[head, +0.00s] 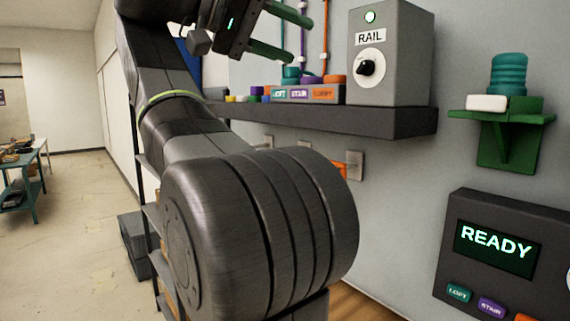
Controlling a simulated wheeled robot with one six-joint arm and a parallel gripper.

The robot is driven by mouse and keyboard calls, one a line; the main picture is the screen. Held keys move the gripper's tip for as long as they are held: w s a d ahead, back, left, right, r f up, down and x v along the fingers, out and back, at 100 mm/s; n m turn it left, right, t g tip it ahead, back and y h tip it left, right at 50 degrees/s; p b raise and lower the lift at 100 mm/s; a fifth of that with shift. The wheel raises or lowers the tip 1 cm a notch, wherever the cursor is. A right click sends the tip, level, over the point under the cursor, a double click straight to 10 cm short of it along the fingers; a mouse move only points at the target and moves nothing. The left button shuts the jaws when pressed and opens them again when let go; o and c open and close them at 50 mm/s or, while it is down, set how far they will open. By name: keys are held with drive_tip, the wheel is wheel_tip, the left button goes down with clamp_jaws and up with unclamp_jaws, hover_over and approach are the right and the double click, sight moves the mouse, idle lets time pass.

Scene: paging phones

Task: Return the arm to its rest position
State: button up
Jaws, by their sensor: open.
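My gripper (279,33) is at the top of the head view, above the dark shelf. Its two green fingers are spread apart with nothing between them, so it is open and empty. My arm rises from the lower middle and bends up to the left of the grey RAIL box. The lower finger is above and behind the labelled LOFT, STAIR and LOBBY blocks in the picture; I cannot tell the exact gap. The top of the arm is cut off by the picture edge.
The dark shelf (395,121) carries the RAIL box (414,60) and the labelled blocks (299,94). A green bracket (508,135) holds a teal stack (508,74) and a white block (486,103). A READY panel (475,282) is at lower right. Open floor (85,230) lies left.

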sight(361, 67)
drive_tip(key=x, duration=1.3)
drive_tip(key=shift+w+d+f, duration=0.1)
drive_tip(key=shift+d, duration=0.2)
